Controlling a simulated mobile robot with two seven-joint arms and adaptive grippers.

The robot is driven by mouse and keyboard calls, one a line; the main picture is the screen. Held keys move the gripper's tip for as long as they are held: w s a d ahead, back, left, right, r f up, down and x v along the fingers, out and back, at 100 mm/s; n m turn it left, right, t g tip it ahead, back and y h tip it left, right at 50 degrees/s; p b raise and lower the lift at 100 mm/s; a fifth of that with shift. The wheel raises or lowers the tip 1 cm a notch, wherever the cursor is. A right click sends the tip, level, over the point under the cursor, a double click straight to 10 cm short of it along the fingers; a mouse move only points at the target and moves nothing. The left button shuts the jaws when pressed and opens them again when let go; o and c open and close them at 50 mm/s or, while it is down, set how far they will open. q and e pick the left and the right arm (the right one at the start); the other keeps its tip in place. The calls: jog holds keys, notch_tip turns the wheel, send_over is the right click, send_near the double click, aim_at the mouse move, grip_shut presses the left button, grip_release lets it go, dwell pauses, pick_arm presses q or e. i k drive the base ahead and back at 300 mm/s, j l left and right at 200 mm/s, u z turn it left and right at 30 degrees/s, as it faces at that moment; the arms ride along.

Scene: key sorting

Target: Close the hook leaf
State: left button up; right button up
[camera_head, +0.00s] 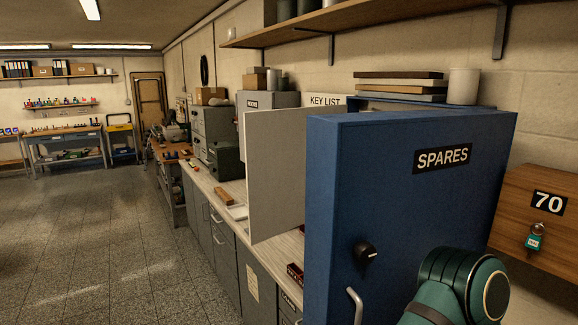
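A pale flat panel (290,170), which looks like the hook leaf, stands upright and swung out over the counter, left of the blue cabinet. No hooks show on the face I see, and its hinge side is hidden behind the blue front. The blue panel marked SPARES (410,205), with a black knob and a pale bar handle, fills the near right. It hides most of the cabinet's inside. Neither gripper shows; only a teal link of my arm is in view at the bottom right, in front of the blue panel.
A wooden block marked 70 (540,205) with a green-tagged key hangs at the right. Grey boxes (213,125) stand farther along the counter (236,190). A shelf (370,25) runs above. The floor (100,230) on the left is clear.

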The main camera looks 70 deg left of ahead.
aim_at(276, 140)
jog(key=k+j+u, duration=0.35)
jog(key=u, duration=0.2)
jog(key=j, duration=2)
